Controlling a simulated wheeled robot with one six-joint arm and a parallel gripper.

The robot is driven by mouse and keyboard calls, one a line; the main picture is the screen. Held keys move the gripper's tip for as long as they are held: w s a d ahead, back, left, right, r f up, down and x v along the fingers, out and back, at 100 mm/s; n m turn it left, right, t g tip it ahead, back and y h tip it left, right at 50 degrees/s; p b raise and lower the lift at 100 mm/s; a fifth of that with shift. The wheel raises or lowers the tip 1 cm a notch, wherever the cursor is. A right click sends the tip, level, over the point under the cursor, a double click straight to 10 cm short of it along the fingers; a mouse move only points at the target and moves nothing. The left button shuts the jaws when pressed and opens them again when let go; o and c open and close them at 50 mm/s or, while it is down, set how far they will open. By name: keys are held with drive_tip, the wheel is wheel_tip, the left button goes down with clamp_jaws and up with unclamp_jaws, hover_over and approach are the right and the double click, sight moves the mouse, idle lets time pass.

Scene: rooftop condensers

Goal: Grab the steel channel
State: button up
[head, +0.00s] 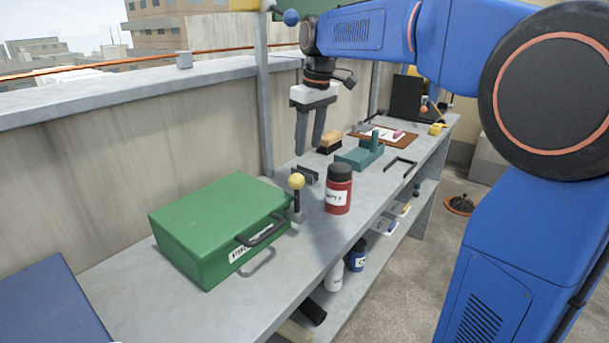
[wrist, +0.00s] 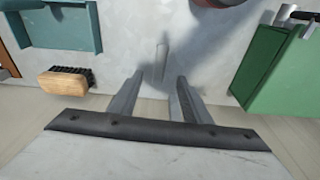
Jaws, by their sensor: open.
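The steel channel (wrist: 161,60) shows in the wrist view as a short, narrow grey piece on the bench, its length running up the picture. In the head view it appears as a dark grey piece (head: 306,175) on the bench, behind the red bottle. My gripper (head: 310,152) is open and empty above the bench, pointing down. In the wrist view its two fingers (wrist: 155,100) stand either side of the channel's line, with the channel showing just beyond and between them. I see no contact.
The red bottle (head: 339,190) is in front. A brush (head: 329,142) and a teal holder (head: 360,153) lie farther along. A concrete wall (head: 215,140) runs behind the bench (head: 285,262).

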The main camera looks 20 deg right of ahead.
sight(305, 169)
drive_tip(key=shift+w+a+f, duration=0.1)
drive_tip(key=shift+w+f, duration=0.05)
drive_tip(key=shift+f, duration=1.15)
drive_tip(key=shift+w+a+f, duration=0.1)
drive_tip(key=shift+w+f, duration=0.05)
drive_tip(key=shift+f, duration=1.2)
drive_tip(key=shift+w+a+f, duration=0.1)
drive_tip(key=shift+w+f, duration=0.05)
drive_tip(key=shift+f, duration=1.15)
clamp_jaws()
